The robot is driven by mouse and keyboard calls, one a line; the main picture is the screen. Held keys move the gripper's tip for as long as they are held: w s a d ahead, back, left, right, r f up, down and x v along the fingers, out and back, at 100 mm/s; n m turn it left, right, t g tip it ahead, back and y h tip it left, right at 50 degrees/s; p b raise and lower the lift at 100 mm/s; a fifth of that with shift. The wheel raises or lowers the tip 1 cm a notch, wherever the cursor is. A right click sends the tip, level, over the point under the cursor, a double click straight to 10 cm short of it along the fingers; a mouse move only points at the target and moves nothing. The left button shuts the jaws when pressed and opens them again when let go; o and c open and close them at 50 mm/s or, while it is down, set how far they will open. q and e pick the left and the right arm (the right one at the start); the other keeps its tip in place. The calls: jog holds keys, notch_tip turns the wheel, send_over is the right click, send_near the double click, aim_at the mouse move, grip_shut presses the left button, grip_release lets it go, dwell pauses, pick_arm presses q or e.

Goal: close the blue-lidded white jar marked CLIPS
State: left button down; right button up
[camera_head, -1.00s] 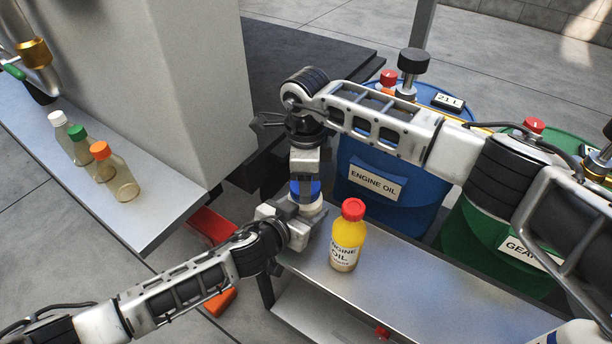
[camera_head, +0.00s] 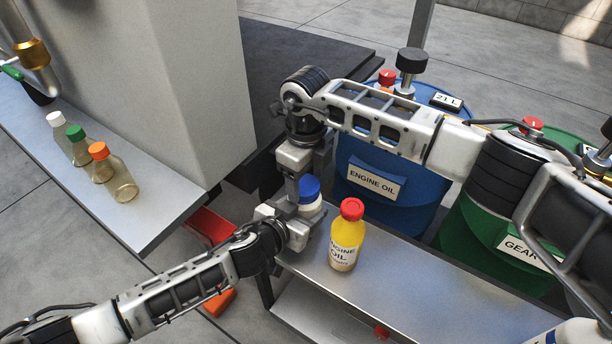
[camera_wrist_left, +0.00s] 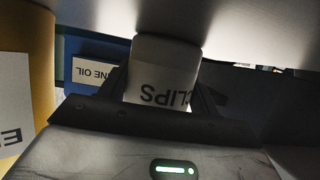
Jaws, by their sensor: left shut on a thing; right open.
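The white jar (camera_head: 310,209) with its blue lid (camera_head: 309,187) stands upright at the left end of the metal shelf, beside the yellow bottle. The lid sits on top of the jar; whether it is fully tight I cannot tell. My left gripper (camera_head: 291,217) is shut on the jar's body from the left. In the left wrist view the jar (camera_wrist_left: 165,62) shows between the fingers, its CLIPS lettering upside down. My right gripper (camera_head: 304,180) points down from above and is open, its fingers around or beside the lid. The near finger hides part of the lid and jar.
A yellow engine oil bottle (camera_head: 347,236) with a red cap stands close right of the jar. Blue (camera_head: 393,181) and green (camera_head: 480,225) drums stand behind the shelf (camera_head: 430,287). Several small bottles stand on the left ledge (camera_head: 150,214).

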pick_arm(q)
jog(key=shift+w, duration=0.1)
pick_arm(e)
jog(key=shift+s+a, duration=0.35)
jog(key=shift+a, duration=0.05)
pick_arm(q)
jog(key=shift+a, duration=0.1)
pick_arm(e)
jog(key=shift+r, duration=0.3)
pick_arm(q)
jog(key=shift+f, duration=0.1)
pick_arm(e)
notch_tip(320, 180, up, 4)
jog(key=shift+w+d, duration=0.15)
jog(key=shift+c, duration=0.3)
jog(key=n, duration=0.4)
jog(key=shift+r, duration=0.3)
jog(key=n, duration=0.4)
jog(key=shift+r+n, duration=0.4)
jog(key=n, duration=0.4)
jog(key=shift+w+r+n, duration=0.1)
jog(key=shift+r+n, duration=0.3)
jog(key=n, duration=0.4)
jog(key=shift+r+n, duration=0.4)
